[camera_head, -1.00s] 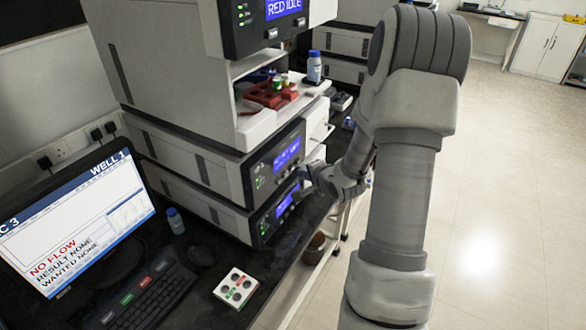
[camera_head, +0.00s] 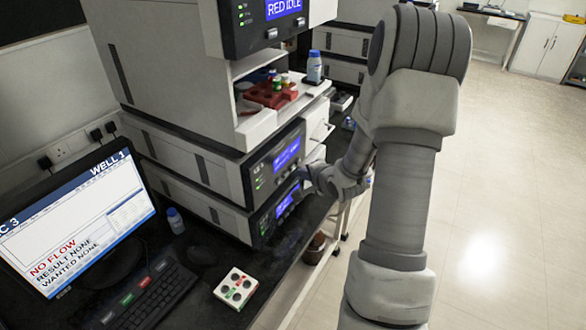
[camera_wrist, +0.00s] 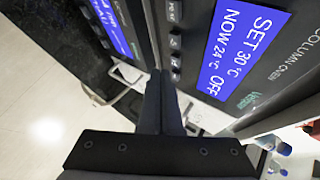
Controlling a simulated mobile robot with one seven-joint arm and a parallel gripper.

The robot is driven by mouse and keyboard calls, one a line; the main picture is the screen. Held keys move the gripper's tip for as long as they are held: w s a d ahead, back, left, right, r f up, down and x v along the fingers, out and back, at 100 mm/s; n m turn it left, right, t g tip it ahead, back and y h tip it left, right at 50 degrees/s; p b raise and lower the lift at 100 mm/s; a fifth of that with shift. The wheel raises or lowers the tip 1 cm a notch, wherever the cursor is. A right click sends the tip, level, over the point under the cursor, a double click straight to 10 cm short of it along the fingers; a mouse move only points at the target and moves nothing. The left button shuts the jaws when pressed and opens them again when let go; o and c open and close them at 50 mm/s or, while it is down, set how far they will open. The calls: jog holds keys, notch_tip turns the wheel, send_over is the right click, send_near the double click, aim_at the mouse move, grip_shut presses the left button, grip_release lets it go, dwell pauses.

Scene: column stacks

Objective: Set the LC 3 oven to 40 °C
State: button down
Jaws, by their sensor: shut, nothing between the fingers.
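The column oven is the upper of two stacked modules with blue displays under the tray; its display (camera_head: 287,153) faces my gripper. In the wrist view the oven display (camera_wrist: 243,48) reads SET 30 °C, NOW 24 °C, OFF. A row of small dark buttons (camera_wrist: 175,41) runs along the display's edge. My gripper (camera_wrist: 160,74) is shut and empty, its fingertips close to the end of that row. I cannot tell whether they touch a button. In the head view my gripper (camera_head: 305,176) is at the front of the stack, partly hidden by its own wrist.
The lower module's display (camera_head: 285,202) is just below the oven; it also shows in the wrist view (camera_wrist: 113,25). A tray (camera_head: 262,128) with a red rack and bottles sits above. A monitor (camera_head: 75,222) reads NO FLOW. Keyboard and button box (camera_head: 236,288) lie on the bench.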

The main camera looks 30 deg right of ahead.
jog(key=shift+w+a, duration=0.2)
jog(key=shift+w, duration=0.15)
jog(key=shift+w+a, duration=0.25)
jog(key=shift+w, duration=0.15)
dwell(0.8)
jog(key=shift+s, duration=0.1)
jog(key=shift+s+d+p, duration=0.35)
jog(key=shift+s+d, duration=0.05)
jog(key=shift+s, duration=0.25)
dwell(0.5)
jog(key=shift+w+a, duration=0.2)
jog(key=shift+w, duration=0.15)
